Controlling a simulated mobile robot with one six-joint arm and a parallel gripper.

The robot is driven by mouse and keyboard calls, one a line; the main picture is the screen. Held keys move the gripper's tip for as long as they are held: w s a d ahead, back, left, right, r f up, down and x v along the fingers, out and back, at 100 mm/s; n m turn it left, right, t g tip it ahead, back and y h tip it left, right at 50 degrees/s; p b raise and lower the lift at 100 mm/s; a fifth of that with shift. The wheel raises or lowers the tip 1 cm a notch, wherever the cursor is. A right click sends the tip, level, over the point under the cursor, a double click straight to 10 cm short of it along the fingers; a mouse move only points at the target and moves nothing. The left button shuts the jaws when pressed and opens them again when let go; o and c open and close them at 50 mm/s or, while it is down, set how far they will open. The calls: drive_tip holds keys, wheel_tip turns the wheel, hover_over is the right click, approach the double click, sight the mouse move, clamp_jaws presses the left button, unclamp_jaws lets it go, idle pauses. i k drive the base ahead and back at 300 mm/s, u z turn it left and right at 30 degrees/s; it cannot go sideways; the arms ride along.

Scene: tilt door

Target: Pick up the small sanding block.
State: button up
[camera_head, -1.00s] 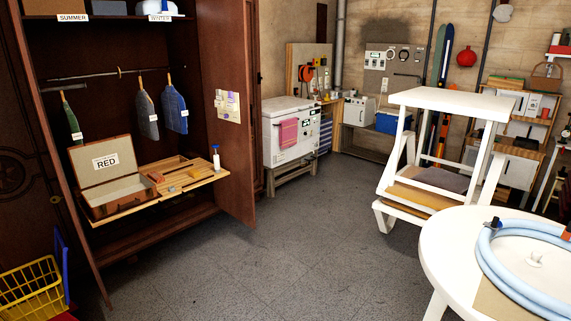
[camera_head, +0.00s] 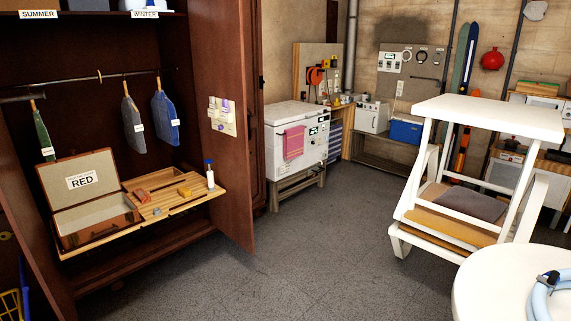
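Two small blocks lie on the wooden slatted pull-out board (camera_head: 170,207) in the open wardrobe. One is reddish-orange (camera_head: 142,195) and lies near the suitcase. The other is yellow-orange (camera_head: 184,191) and lies farther right. I cannot tell at this size which one is the sanding block. My gripper is not in view.
An open brown suitcase (camera_head: 95,220) labelled RED stands left of the blocks. A white bottle with a blue cap (camera_head: 210,176) stands at the board's right end. The wardrobe door (camera_head: 228,140) is open on the right. The grey floor (camera_head: 300,255) ahead is clear.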

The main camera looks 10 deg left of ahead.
sight(184, 192)
drive_tip(key=u, duration=0.15)
drive_tip(key=i, duration=1.05)
drive_tip(key=u, duration=0.45)
drive_tip(key=i, duration=0.8)
drive_tip(key=u, duration=0.9)
drive_tip(key=i, duration=0.55)
drive_tip(key=u, duration=0.85)
drive_tip(key=i, duration=0.95)
drive_tip(key=u, duration=0.45)
